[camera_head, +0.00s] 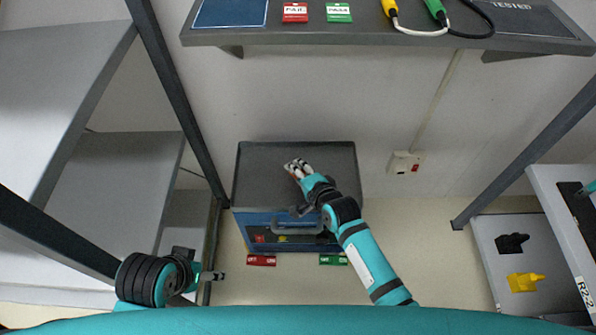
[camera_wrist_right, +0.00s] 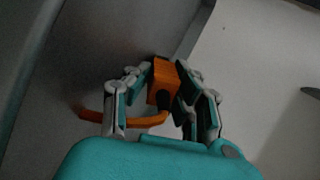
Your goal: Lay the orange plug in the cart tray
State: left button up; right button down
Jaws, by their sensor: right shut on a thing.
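My right gripper (camera_head: 298,168) is over the dark grey top of the cart (camera_head: 258,182) in the head view. In the right wrist view the right gripper (camera_wrist_right: 165,92) is shut on the orange plug (camera_wrist_right: 163,72), with its block body between the fingers. The plug's orange cable (camera_wrist_right: 92,116) curves out to the left below the fingers. In the head view the plug is too small to make out at the fingertips. Whether it touches the surface below, I cannot tell. My left gripper (camera_head: 214,277) is low at the left, away from the cart; its fingers are too small to read.
The cart's blue front has an opening with a yellow thing (camera_head: 283,239) inside. A red label (camera_head: 261,260) and a green label (camera_head: 333,259) are in front. A shelf rack stands left, a wall bench above. A black plug (camera_head: 511,243) and yellow plug (camera_head: 525,282) lie at right.

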jog(key=shift+s+d+f+g, duration=0.15)
jog(key=shift+s+f, duration=0.1)
jog(key=shift+f, duration=0.4)
jog(key=shift+s+f+g, duration=0.15)
jog(key=shift+s+f, duration=0.1)
jog(key=shift+f, duration=0.35)
jog(key=c, duration=1)
grip_release()
jog(key=shift+w+f, duration=0.1)
jog(key=v, duration=0.4)
jog(key=r+v, duration=0.1)
jog(key=v, duration=0.6)
jog(key=shift+r, duration=0.7)
